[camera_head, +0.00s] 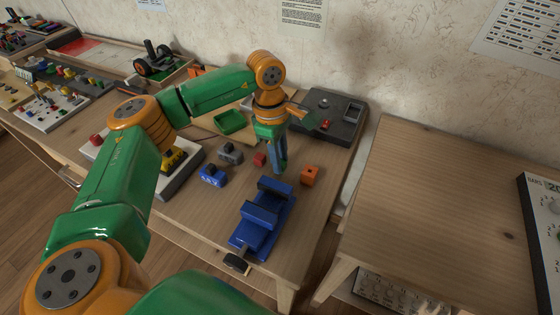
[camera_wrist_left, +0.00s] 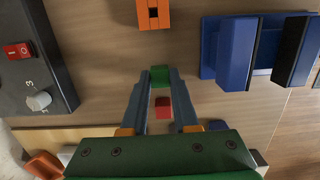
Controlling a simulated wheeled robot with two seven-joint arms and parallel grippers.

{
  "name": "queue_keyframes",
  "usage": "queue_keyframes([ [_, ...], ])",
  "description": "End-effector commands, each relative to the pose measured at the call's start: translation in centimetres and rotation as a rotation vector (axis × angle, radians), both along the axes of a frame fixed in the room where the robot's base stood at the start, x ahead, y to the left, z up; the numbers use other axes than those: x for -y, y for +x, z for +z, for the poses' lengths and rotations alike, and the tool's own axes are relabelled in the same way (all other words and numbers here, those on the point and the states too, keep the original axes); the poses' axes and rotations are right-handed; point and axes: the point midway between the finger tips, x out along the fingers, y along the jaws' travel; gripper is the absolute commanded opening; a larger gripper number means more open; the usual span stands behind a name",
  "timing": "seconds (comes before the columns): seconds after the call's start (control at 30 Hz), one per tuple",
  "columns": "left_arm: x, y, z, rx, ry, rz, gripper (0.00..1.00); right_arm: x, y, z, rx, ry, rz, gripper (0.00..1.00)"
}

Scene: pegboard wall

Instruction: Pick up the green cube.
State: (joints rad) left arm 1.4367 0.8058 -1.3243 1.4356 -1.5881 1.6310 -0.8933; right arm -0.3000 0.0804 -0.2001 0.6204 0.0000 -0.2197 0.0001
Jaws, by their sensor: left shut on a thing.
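The green cube (camera_wrist_left: 159,75) sits between the two fingertips of my left gripper (camera_wrist_left: 159,78) in the left wrist view. The gripper is shut on it. In the head view my left gripper (camera_head: 279,170) points down over the table between a red cube and an orange block, and the green cube cannot be made out there. Whether the cube touches the table or hangs just above it, I cannot tell. My right gripper is not in view.
A red cube (camera_head: 260,159) lies left of the gripper, an orange block (camera_head: 309,175) right of it. A blue vise (camera_head: 262,222) stands in front. A dark control box (camera_head: 338,118) and a green tray (camera_head: 229,121) are behind. Blue (camera_head: 213,176) and grey (camera_head: 229,154) parts lie further left.

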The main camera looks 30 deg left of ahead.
Motion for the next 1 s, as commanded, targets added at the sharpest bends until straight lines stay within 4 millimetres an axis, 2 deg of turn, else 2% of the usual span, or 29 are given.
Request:
queue_keyframes([
  [0.13,0.0,-0.2,2.8,0.006,-0.002,-0.001,0.00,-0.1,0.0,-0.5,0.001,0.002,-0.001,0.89],
  [0.33,0.2,-4.9,8.2,0.009,0.000,-0.004,0.00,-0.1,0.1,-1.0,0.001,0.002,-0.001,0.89],
  [0.43,0.3,-7.8,9.2,0.007,0.003,-0.003,0.00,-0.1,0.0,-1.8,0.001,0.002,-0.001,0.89],
  [0.53,0.4,-10.3,10.6,0.007,0.002,-0.003,0.00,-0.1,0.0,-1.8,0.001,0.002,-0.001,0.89],
  [0.73,0.6,-13.3,12.1,0.004,0.001,-0.001,0.00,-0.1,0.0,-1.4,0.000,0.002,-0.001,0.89],
  [0.9,0.7,-14.0,12.3,0.001,0.001,-0.002,0.00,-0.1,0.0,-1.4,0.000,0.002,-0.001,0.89],
  [1.0,0.9,-13.8,12.1,0.001,0.004,-0.079,0.00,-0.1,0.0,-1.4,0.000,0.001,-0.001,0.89],
])
